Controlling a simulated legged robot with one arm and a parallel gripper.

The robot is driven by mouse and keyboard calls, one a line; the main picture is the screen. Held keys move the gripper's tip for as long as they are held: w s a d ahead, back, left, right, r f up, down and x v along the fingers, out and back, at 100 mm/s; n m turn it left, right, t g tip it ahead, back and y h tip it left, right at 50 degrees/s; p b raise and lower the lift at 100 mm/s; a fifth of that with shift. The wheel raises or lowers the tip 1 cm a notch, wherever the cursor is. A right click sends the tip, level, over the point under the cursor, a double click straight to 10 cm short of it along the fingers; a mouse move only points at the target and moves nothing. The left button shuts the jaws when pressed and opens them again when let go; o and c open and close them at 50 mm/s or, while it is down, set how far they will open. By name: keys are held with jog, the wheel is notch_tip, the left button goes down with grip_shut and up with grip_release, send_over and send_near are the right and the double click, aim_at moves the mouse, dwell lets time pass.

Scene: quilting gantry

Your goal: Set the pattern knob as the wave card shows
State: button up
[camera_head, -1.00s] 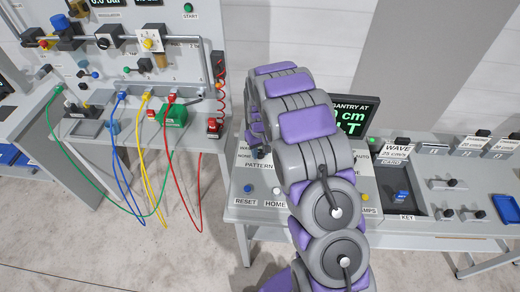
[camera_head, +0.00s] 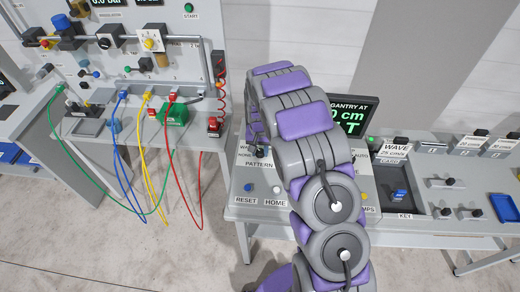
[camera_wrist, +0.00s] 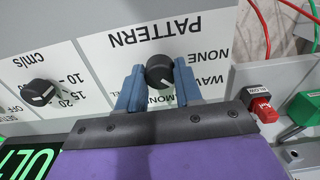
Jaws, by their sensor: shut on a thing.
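The pattern knob (camera_wrist: 159,72) is black and round with a pale pointer mark, on a white panel lettered PATTERN in the wrist view. My gripper (camera_wrist: 160,84) has its blue fingers on either side of the knob, shut on it. The labels around the knob are upside down and partly covered; NONE and the start of WAVE can be read. I cannot tell surely which label the pointer meets. My arm hides much of the console in that view.
A speed knob (camera_wrist: 38,92) with a cm/s scale sits beside the pattern panel. A red part (camera_wrist: 263,110) and a green part (camera_wrist: 302,107) are close by on the other side. A dark gantry screen (camera_head: 352,115) rises behind my arm.

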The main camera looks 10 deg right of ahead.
aim_at(260, 151)
jog(key=shift+w+r, duration=0.2)
jog(key=o, duration=1)
jog(key=shift+s+f, duration=0.1)
jog(key=shift+f, duration=0.05)
jog(key=shift+o, duration=0.2)
notch_tip(260, 151, up, 17)
jog(key=shift+p, duration=0.45)
jog(key=shift+r, duration=0.2)
